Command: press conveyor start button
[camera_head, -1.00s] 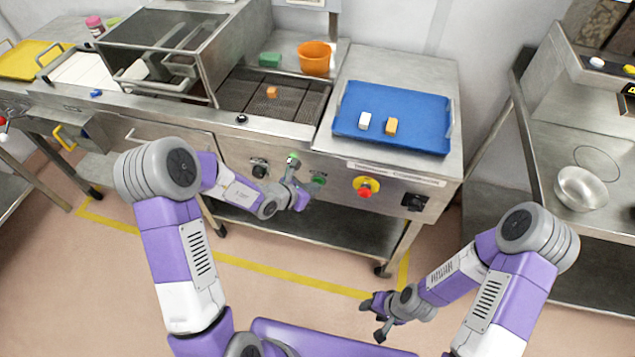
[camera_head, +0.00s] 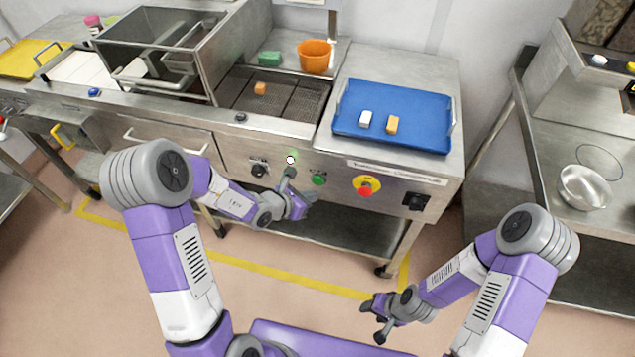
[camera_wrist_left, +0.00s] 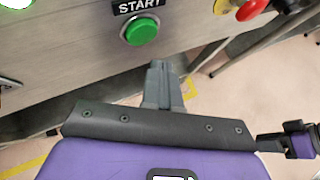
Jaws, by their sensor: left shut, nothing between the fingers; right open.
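The green conveyor start button (camera_head: 319,180) is on the front panel of the steel machine, left of the red stop button. In the left wrist view the button (camera_wrist_left: 141,30) sits under a START label (camera_wrist_left: 138,5), unobstructed. My left gripper (camera_head: 288,173) is shut and empty, just left of the button in the head view. In the left wrist view its closed fingertips (camera_wrist_left: 158,65) are below and slightly right of the button, apart from it in the picture. My right gripper (camera_head: 372,318) is open and empty, low over the floor, far from the panel.
A red stop button (camera_head: 366,188) on yellow is right of the start button. A bright lamp (camera_head: 291,160) is up and left. Above, an orange block (camera_head: 260,88) lies on the mesh belt (camera_head: 290,100). A blue tray (camera_head: 425,108) holds two blocks.

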